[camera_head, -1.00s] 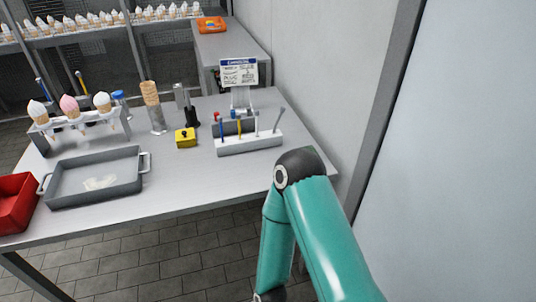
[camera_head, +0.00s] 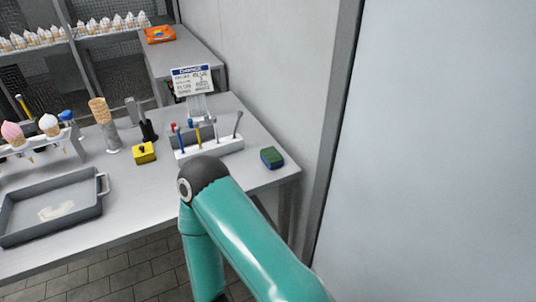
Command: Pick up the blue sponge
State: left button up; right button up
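A small sponge (camera_head: 272,157) lies on the table near its right edge, right of the white tool rack. It has a green top and a blue side. My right arm crosses the lower middle of the view, with its elbow in front of the table and left of the sponge. Its forearm runs down out of the picture, and its gripper is not in view. My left arm and gripper are not in view either.
The white tool rack (camera_head: 208,151), a yellow box (camera_head: 144,153) and a sign (camera_head: 192,81) stand left of the sponge. A grey tray (camera_head: 50,222) sits at the left front. A wall rises behind the table's right side.

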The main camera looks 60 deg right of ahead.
aim_at(270, 156)
jog(key=u, duration=0.65)
jog(key=i, duration=0.3)
jog(key=z, duration=1.95)
